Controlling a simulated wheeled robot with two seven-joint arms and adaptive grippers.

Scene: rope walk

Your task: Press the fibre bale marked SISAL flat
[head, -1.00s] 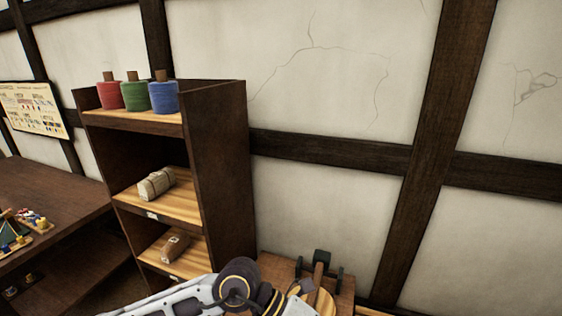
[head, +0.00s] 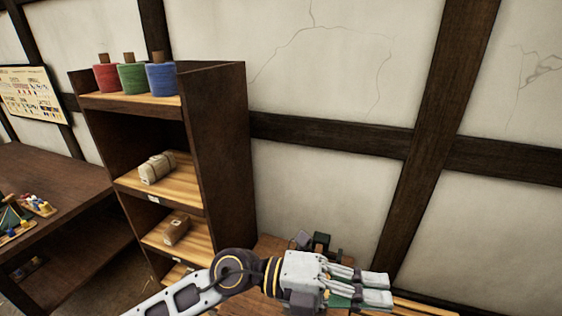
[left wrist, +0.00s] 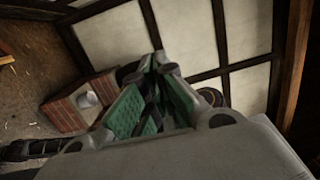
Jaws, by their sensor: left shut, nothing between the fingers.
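Two bales lie on the dark shelf unit in the head view. A pale, strapped bale (head: 157,168) is on the middle shelf and a smaller brown bale (head: 177,230) is on the shelf below. Their markings are too small to read, so I cannot tell which is SISAL. My left gripper (head: 386,289) is shut and empty, well to the right of the shelf unit, pointing right. Its fingers with green pads fill the middle of the left wrist view (left wrist: 155,75). No bale shows there. My right gripper is not in view.
Red (head: 106,77), green (head: 131,77) and blue (head: 161,79) spools stand on top of the shelf unit (head: 222,150). A dark table (head: 60,195) is at left. A low wooden bench (head: 275,246) lies behind my left arm. A brick structure (left wrist: 70,107) shows in the left wrist view.

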